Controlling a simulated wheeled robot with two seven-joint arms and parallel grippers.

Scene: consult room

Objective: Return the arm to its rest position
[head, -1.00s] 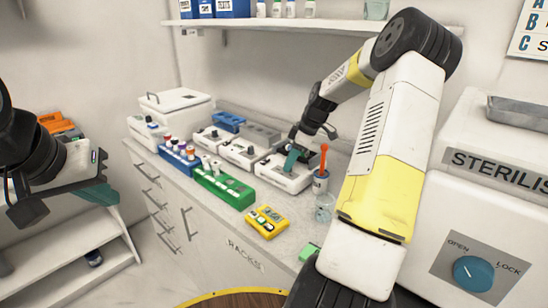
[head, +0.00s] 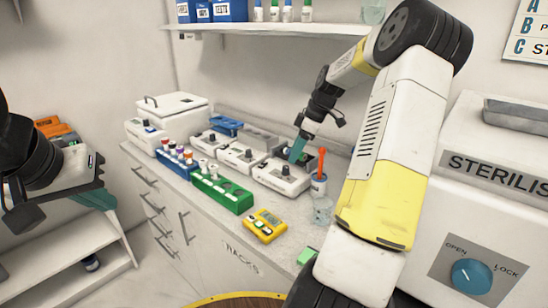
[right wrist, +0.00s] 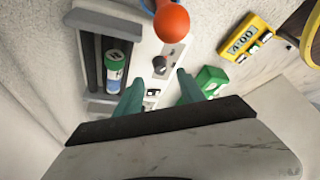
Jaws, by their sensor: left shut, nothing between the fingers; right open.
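My right arm reaches over the counter from the right in the head view. Its gripper (head: 298,149) is above the front white device (head: 280,179), fingers pointing down. In the right wrist view the two teal fingers (right wrist: 160,88) are apart, with nothing between them. A green-capped tube (right wrist: 115,66) lies in the device's slot, beside the fingers and apart from them. My left gripper (head: 107,202) is at the left of the head view, shut and empty, away from the counter.
A cup (head: 319,187) holding an orange-topped tool (head: 321,162) stands close to the right gripper. A green rack (head: 222,193), a yellow timer (head: 265,226) and a glass beaker (head: 322,211) are nearby. The steriliser (head: 490,210) stands right. A shelf (head: 270,27) hangs above.

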